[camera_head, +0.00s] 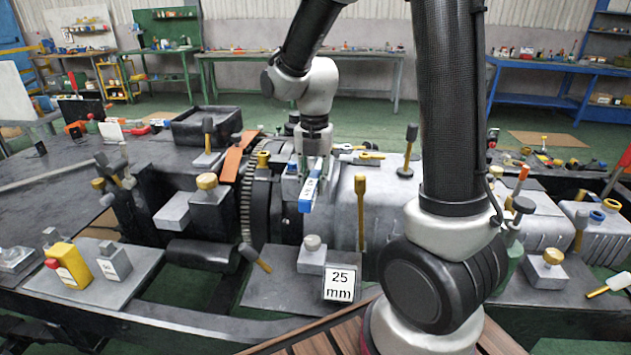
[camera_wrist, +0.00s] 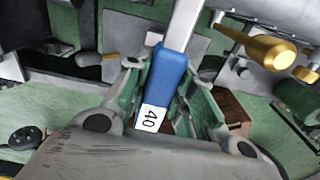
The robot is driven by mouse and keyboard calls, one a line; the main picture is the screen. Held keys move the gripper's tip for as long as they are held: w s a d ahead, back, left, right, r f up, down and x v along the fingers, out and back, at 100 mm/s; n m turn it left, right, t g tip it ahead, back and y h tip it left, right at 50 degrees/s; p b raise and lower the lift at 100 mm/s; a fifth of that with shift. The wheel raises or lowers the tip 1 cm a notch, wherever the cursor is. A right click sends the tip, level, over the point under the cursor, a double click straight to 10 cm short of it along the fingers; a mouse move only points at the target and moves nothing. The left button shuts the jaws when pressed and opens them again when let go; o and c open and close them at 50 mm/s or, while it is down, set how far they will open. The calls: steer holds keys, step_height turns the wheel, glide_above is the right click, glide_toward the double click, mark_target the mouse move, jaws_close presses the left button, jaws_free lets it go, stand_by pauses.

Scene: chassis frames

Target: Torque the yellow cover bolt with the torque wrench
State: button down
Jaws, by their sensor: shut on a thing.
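My gripper (camera_head: 314,172) is shut on the blue handle of a wrench (camera_head: 309,192), above the middle of the dark chassis. In the wrist view the blue handle (camera_wrist: 167,75) lies between the green fingers of my gripper (camera_wrist: 163,95), with a white "40" label near the palm and a silver shaft running up out of the frame. The wrench's working end is hidden. A yellow-gold bolt (camera_head: 361,200) stands right of the wrench; a gold bolt (camera_wrist: 262,48) also shows in the wrist view, apart from it. Another yellow bolt (camera_head: 263,160) stands left of it. I cannot tell which is the cover bolt.
A gold-topped knob (camera_head: 207,182) sits on a grey block at left. Grey ribbed housings (camera_head: 390,215) flank the wrench on the right. A black tray (camera_head: 206,127) lies behind. Loose tools crowd the chassis; green floor is open beyond.

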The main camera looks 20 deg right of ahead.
steer(key=shift+w+a+m, duration=0.85)
steer(key=shift+a+m, duration=0.15)
steer(key=shift+m, duration=0.2)
steer(key=shift+w, duration=0.1)
steer(key=shift+w+a+m, duration=0.9)
steer(key=shift+w+m, duration=0.25)
steer(key=shift+m, duration=0.25)
steer(key=shift+w, duration=0.2)
steer(key=shift+s+d+n, duration=0.3)
steer(key=shift+s+n, duration=0.2)
steer(key=shift+s, duration=0.05)
steer(key=shift+s+d+n, duration=0.3)
steer(key=shift+s+n, duration=0.2)
